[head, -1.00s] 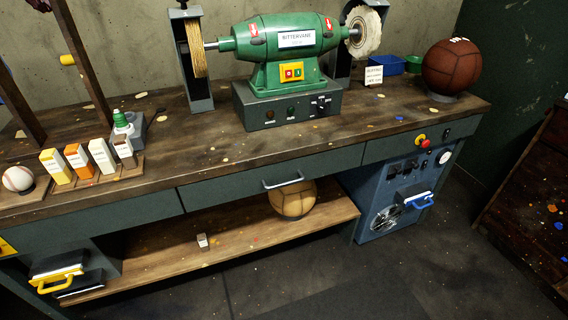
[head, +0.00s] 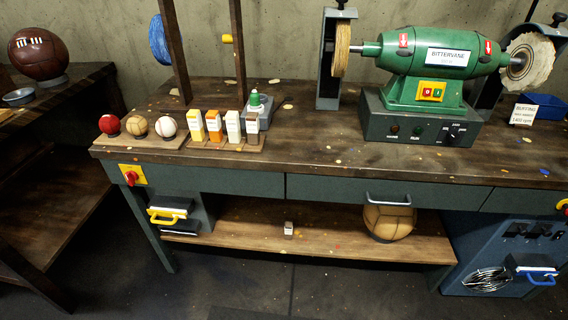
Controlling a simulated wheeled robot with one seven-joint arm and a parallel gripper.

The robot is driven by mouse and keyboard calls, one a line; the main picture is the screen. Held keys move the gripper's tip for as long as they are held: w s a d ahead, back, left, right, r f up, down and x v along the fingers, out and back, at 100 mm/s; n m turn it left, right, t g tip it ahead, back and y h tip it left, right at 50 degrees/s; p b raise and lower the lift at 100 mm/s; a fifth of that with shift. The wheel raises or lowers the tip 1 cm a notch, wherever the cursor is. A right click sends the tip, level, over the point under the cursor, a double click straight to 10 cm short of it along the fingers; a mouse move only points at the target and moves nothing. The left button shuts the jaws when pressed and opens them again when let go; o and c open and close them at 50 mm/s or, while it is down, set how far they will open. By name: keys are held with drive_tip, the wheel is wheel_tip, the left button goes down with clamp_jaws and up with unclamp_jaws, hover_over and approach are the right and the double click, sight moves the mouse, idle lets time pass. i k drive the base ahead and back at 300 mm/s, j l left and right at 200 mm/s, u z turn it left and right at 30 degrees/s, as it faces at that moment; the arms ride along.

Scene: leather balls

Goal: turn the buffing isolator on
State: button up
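Two isolator-like rotary switches with red knobs show in the head view. One switch (head: 131,176) has a yellow plate and sits on the left end of the bench front. The other switch (head: 563,206) is cut off by the right edge of the picture, at the bench's right part. No label that names either as the buffing isolator is legible. The green buffing machine (head: 440,60) stands on the bench, with a white mop wheel (head: 528,62) on its right and a tan wheel (head: 341,50) on its left. My gripper is not in view.
The wooden bench (head: 300,150) has a drawer with a grey handle (head: 388,200). A yellow-handled unit (head: 168,214) hangs under the left end. A ball (head: 389,222) lies on the lower shelf. Another table (head: 60,115) stands at left, and dark floor (head: 230,290) is clear in front.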

sight(130, 176)
drive_tip(key=u, duration=1.2)
drive_tip(key=i+j, duration=0.1)
drive_tip(key=i, duration=1.1)
